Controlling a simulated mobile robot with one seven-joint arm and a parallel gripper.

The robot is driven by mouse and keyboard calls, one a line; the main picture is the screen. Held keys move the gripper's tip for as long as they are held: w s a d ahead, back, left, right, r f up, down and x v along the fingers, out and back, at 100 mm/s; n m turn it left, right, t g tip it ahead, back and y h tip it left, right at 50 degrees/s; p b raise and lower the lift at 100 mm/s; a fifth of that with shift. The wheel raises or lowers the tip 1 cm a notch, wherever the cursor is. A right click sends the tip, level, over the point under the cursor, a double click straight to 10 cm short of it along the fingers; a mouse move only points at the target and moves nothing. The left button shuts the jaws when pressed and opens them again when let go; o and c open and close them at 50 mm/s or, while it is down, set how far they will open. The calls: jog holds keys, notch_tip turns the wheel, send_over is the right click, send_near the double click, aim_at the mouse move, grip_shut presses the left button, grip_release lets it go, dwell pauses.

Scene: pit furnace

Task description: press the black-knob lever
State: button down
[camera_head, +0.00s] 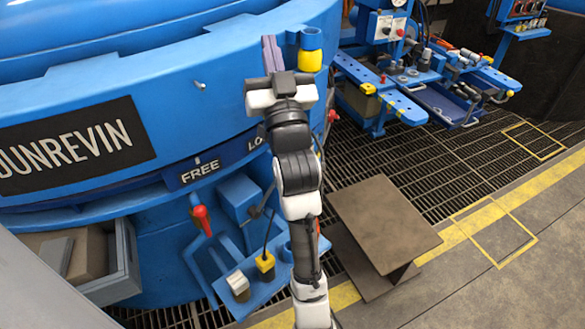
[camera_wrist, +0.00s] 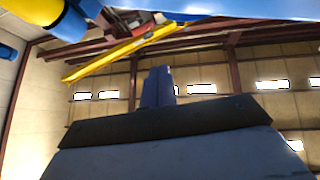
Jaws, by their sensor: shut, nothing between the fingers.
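My gripper (camera_head: 271,52) is raised in front of the blue furnace ring in the head view, with its narrow fingers pointing up and together. In the wrist view the shut fingers (camera_wrist: 158,88) rise in the middle with nothing between them. On the blue control stand low at the furnace's front, a thin black lever (camera_head: 268,236) rises from a yellow base. It is left of and well below my gripper, apart from it. I cannot clearly make out its knob. A lever with a red knob (camera_head: 201,213) stands to its left. Neither lever shows in the wrist view.
A yellow-and-blue cylinder (camera_head: 311,52) is close right of my gripper. The sign plate (camera_head: 70,145) and FREE label (camera_head: 200,172) are on the furnace. A brown-topped stand (camera_head: 385,215) is right of my arm. Grating lies beyond; wrist view shows walls and a yellow beam (camera_wrist: 120,50).

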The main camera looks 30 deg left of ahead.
jog(key=w+d+f+m+h+p, duration=0.1)
jog(key=w+d+f+m+h, duration=0.3)
jog(key=w+d+f+h, duration=0.5)
jog(key=w+f+m+g+y+p, duration=0.15)
jog(key=w+f+m+g, duration=0.3)
jog(key=f, duration=0.65)
jog(key=s+f+m+g+y, duration=0.2)
jog(key=s+f+m+y, duration=0.1)
jog(key=f, duration=0.5)
jog(key=s+d+f+m+g+y, duration=0.1)
jog(key=s+f+m+g+y, duration=0.2)
jog(key=f, duration=0.6)
jog(key=shift+s+f+m+g+p, duration=0.15)
jog(key=shift+s+m+g+p, duration=0.3)
jog(key=shift+m, duration=0.6)
jog(key=a+p, duration=0.4)
jog(key=a, duration=0.5)
jog(key=shift+w+a+r, duration=0.2)
jog(key=shift+w+r, duration=0.15)
jog(key=shift+w, duration=0.1)
